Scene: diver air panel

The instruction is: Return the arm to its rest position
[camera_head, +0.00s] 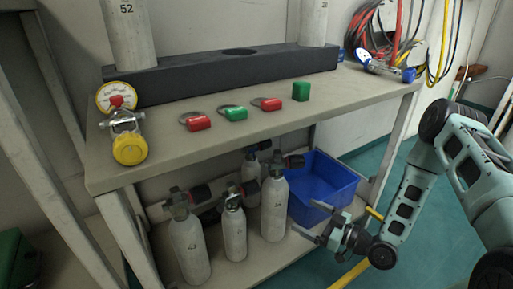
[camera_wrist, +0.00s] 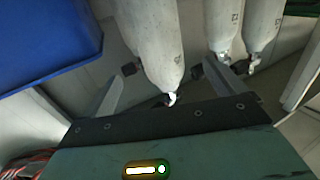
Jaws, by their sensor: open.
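My gripper (camera_head: 308,219) is in front of the bench's lower shelf in the head view, beside the blue crate (camera_head: 322,180). Its two fingers are spread apart with nothing between them. In the wrist view my gripper (camera_wrist: 160,86) shows both fingers apart, with grey cylinders (camera_wrist: 152,40) beyond them. My arm reaches in from the right side of the head view, bent at the elbow, with its forearm hanging down to the wrist. The fingers appear clear of the cylinders and the crate, though the exact gap is hard to tell.
Several grey cylinders (camera_head: 274,208) stand on the lower shelf. Floor (camera_head: 420,255) is open at the right.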

